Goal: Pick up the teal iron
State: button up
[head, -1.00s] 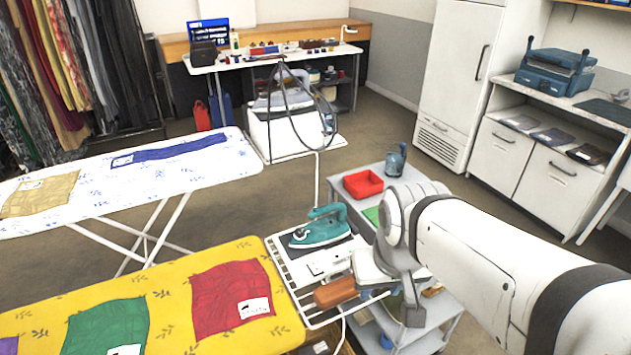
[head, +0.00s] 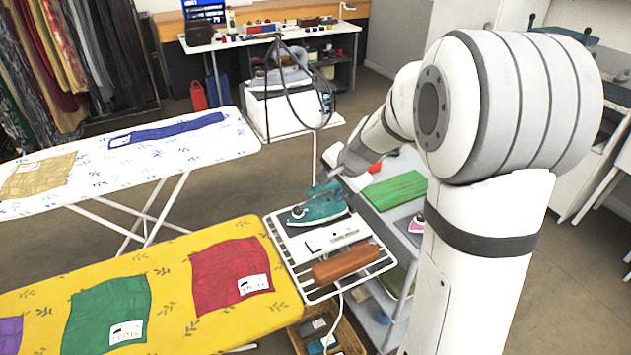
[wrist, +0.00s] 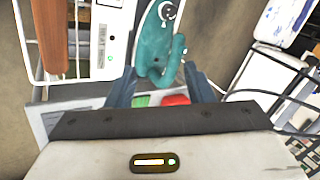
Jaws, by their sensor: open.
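The teal iron (head: 318,208) sits on its rest at the far end of the wire rack (head: 337,292), beside the yellow ironing board. In the wrist view the iron (wrist: 156,42) lies ahead of my gripper, its handle side toward me. My gripper (head: 325,188) is at the iron's back end, just above and behind it. In the wrist view my gripper (wrist: 161,76) is open, with one finger on each side of the iron's near end. I cannot tell whether either finger touches it. The iron's far tip is cut off at the top of the wrist view.
A brown wooden block (head: 347,263) and a white control panel share the rack. The yellow ironing board (head: 170,290) stands left, a white one (head: 215,165) behind it.

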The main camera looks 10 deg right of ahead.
aim_at(330, 185)
jog(key=w+f+m, duration=0.1)
jog(key=w, duration=0.1)
jog(key=w+d+f+m, duration=0.1)
jog(key=w+f, duration=0.1)
jog(key=w+d+f+m, duration=0.1)
jog(key=w+f, duration=0.1)
jog(key=w, duration=0.1)
jog(key=shift+w+d+f+m+t+h, duration=0.1)
jog(key=shift+d+f+m+t+h, duration=0.1)
jog(key=shift+f+m+t+h, duration=0.15)
jog(key=x, duration=0.2)
jog(key=shift+w+f, duration=0.15)
jog(key=shift+w, duration=0.1)
jog(key=x, duration=0.5)
jog(key=shift+w+a, duration=0.25)
jog(key=shift+w, duration=0.05)
jog(key=shift+c, duration=0.6)
grip_shut()
